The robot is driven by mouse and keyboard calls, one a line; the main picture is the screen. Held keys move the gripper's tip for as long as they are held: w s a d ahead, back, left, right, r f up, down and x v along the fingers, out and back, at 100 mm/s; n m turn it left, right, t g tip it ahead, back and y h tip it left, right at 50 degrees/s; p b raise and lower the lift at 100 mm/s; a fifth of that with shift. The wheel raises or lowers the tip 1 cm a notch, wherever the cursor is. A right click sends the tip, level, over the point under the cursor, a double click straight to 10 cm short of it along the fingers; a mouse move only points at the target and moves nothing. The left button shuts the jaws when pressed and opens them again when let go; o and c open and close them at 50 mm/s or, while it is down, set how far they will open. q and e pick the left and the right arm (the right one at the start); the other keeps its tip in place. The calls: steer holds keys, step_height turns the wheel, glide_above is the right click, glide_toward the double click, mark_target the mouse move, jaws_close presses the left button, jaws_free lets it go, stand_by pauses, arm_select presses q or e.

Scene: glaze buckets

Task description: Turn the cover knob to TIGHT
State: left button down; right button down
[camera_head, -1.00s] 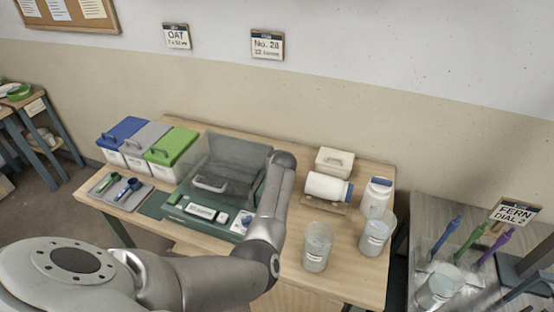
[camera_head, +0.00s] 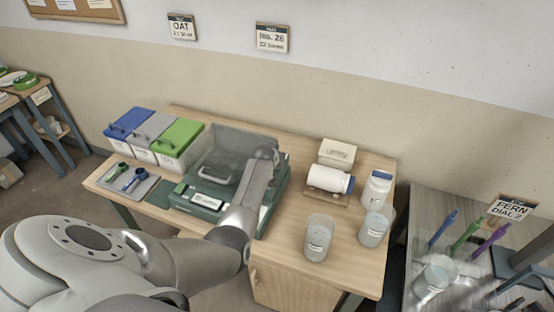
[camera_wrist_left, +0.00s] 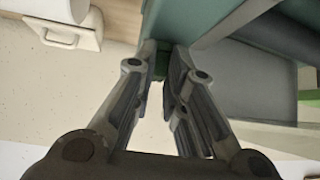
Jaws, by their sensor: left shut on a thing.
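The green machine (camera_head: 197,207) stands on the wooden table, with a clear grey cover (camera_head: 229,150) raised over its back part. My left arm comes in from the left and its wrist hides the machine's right side in the head view. In the left wrist view, my left gripper (camera_wrist_left: 164,60) is shut on a small dark green knob (camera_wrist_left: 161,70) at the machine's edge. The knob is mostly hidden between the fingertips. I cannot read a TIGHT mark or the knob's turn. My right gripper is not in view.
Lidded bins, including a blue one (camera_head: 129,123) and a green one (camera_head: 178,138), stand at the table's back left. A tray (camera_head: 127,188) with tools lies before them.

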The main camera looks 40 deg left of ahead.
arm_select(q)
steer(key=c, duration=1.5)
jaws_free()
steer(key=shift+w+d, duration=0.1)
steer(key=shift+r, duration=0.1)
steer(key=shift+s+r, duration=0.4)
steer(key=shift+s, duration=0.05)
steer(key=v, duration=0.4)
steer(key=shift+s+d+r, duration=0.1)
steer(key=shift+s+r, duration=0.1)
steer(key=shift+s+d+r, duration=0.55)
steer(key=shift+s+r, duration=0.1)
steer(key=shift+r, duration=0.1)
steer(key=shift+o, duration=0.2)
